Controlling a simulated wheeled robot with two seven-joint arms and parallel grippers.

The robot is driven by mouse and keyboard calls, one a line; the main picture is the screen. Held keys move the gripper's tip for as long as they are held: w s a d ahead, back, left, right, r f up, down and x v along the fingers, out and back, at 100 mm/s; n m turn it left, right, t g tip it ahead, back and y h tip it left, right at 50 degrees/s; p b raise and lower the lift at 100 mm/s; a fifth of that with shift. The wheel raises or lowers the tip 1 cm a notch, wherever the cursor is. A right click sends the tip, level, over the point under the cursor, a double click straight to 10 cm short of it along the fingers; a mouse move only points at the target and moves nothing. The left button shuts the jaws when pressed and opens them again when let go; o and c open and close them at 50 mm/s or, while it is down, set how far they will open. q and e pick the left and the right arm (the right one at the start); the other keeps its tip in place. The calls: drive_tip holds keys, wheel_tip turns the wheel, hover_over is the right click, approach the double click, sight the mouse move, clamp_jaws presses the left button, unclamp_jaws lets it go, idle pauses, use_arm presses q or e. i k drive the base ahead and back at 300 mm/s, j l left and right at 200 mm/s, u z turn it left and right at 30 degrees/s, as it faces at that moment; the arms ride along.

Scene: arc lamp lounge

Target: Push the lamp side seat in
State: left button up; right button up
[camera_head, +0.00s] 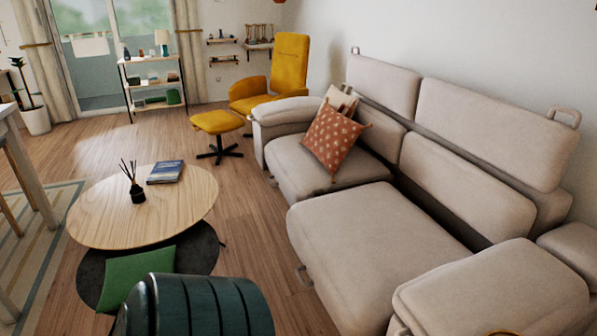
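The beige sofa stands along the right wall with two seats. The near seat (350,250) juts further into the room than the far seat (300,168), and a dark gap shows between it and its backrest (452,187). The far seat sits about level with the far armrest (285,115). No arc lamp is clearly in view, so I cannot tell which seat is on the lamp side. Neither of my grippers is in view.
A round wooden table (175,212) with a book and reed diffuser stands left of the sofa. A green cushion (128,280) lies below it. A dark ribbed form fills the bottom edge. Bare floor (250,220) runs between table and sofa. A yellow footstool (217,122) stands beyond.

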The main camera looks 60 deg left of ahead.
sight(356, 246)
drive_tip(key=u, duration=2.05)
